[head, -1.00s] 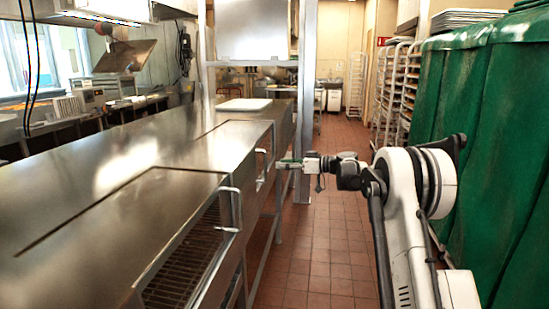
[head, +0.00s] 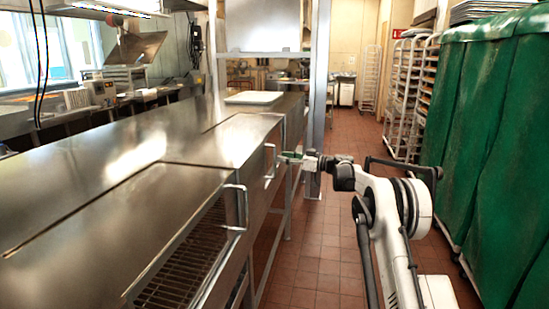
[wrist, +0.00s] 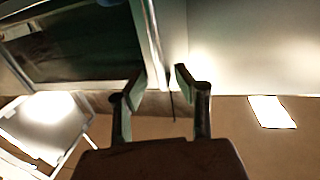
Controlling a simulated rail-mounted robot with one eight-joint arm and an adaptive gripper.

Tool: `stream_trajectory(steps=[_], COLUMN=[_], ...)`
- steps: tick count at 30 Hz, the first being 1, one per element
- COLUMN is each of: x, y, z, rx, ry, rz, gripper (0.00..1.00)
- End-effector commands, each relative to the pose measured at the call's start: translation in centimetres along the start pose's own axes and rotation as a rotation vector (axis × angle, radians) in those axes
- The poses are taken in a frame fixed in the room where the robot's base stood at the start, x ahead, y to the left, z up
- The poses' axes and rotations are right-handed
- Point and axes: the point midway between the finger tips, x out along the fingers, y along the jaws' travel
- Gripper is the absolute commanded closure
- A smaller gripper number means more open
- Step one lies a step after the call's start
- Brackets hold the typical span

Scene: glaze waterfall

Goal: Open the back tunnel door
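The long steel tunnel (head: 110,165) runs along the left, with two handled door sections on its aisle side. The back door's handle (head: 271,161) is a pale bar on the farther section, and that door looks shut. My gripper (head: 284,158) is just right of this handle, pointing left at it; the head view does not clearly show whether they touch. In the wrist view my gripper's two fingers (wrist: 160,80) are apart, with a gap between them and a steel panel (wrist: 240,45) beyond. I cannot make out the handle between the fingers there.
The nearer section has its own handle (head: 235,207) and a wire rack (head: 185,262) showing inside. A white tray (head: 254,98) lies on the tunnel's top. A steel post (head: 316,120) stands beyond my gripper. Green covers (head: 480,140) line the right; the tiled aisle (head: 345,150) between is clear.

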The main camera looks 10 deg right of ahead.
Motion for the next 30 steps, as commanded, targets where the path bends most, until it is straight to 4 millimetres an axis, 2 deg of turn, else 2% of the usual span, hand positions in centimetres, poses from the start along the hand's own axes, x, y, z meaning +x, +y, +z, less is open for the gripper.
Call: stream_trajectory(steps=[3, 9, 21, 28, 30], x=[2.0, 4.0, 4.6, 4.6, 4.6], y=[-0.1, 0.1, 0.0, 0.0, 0.0], z=[0.1, 0.1, 0.0, 0.0, 0.0], rx=[0.000, 0.000, 0.000, 0.000, 0.000], ry=[0.000, 0.000, 0.000, 0.000, 0.000], rz=[-0.001, 0.001, 0.001, 0.001, 0.001], gripper=[0.70, 0.70, 0.70, 1.00, 1.00])
